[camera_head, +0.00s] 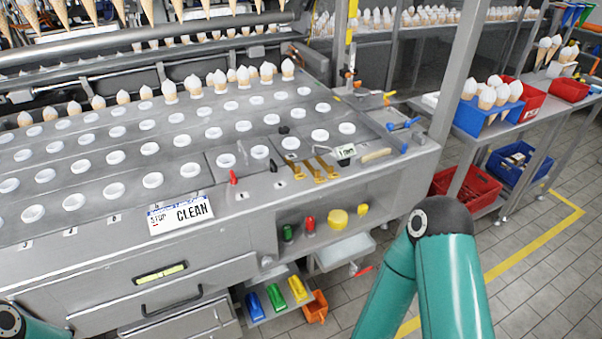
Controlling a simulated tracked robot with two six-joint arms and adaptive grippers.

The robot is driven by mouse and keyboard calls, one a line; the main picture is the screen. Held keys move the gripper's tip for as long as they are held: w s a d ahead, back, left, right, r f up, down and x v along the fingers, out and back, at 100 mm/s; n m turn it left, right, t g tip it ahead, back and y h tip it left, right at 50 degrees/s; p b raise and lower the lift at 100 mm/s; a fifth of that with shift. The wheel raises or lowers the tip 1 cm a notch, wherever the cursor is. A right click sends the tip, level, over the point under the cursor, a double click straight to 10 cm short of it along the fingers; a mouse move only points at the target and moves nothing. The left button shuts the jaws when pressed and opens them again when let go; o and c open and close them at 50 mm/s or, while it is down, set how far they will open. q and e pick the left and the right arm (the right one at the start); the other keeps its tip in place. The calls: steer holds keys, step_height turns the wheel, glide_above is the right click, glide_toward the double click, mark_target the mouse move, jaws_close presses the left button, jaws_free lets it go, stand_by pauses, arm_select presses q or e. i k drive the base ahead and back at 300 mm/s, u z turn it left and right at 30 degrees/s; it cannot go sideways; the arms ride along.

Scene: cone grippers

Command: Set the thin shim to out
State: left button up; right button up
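A few narrow brass-coloured strips (321,171) lie side by side at the front right edge of the machine's steel top; they look like shims. They are too small for me to tell which is the thin one or how it is set. A small dark-framed tag with a pale face (345,152) is just right of them. Neither gripper shows. A teal link of my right arm (452,285) rises at the lower right, and a bit of my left arm (32,325) shows in the bottom left corner.
The steel top (222,183) holds rows of white-rimmed cups, with cones behind. A red-handled lever (233,177) and a STOP/CLEAN sign (180,213) sit along the front. A blue cone tray (480,118) stands on the right bench.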

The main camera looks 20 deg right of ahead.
mark_target(296, 169)
steer(key=k, duration=1.05)
steer(key=u, duration=0.5)
steer(key=i, duration=1.7)
steer(key=z, duration=0.75)
steer(key=k, duration=0.85)
steer(key=z, duration=0.2)
steer(key=i, duration=0.8)
steer(key=u, duration=0.05)
